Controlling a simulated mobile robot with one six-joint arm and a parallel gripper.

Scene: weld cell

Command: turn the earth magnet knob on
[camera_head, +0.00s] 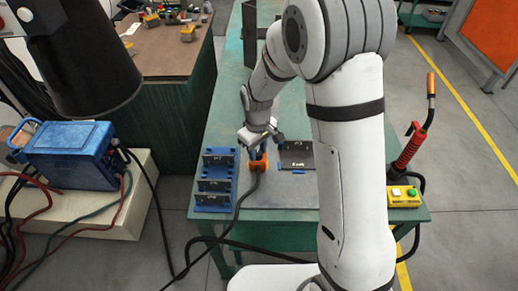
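The earth magnet (258,166) is a small orange block on the green table, with a dark cable running from it toward the front. My gripper (260,145) reaches down right above it, with dark and blue parts between gripper and block. The knob is not clear to see; it is hidden or too small under the gripper. I cannot tell whether the fingers touch it, or how far apart they are.
A blue rack (213,199) with dark plates stands left of the magnet. A dark plate (297,155) lies to its right. A yellow button box (404,196) and a red-handled torch (410,150) are at the right edge. A blue power unit (72,154) stands at left.

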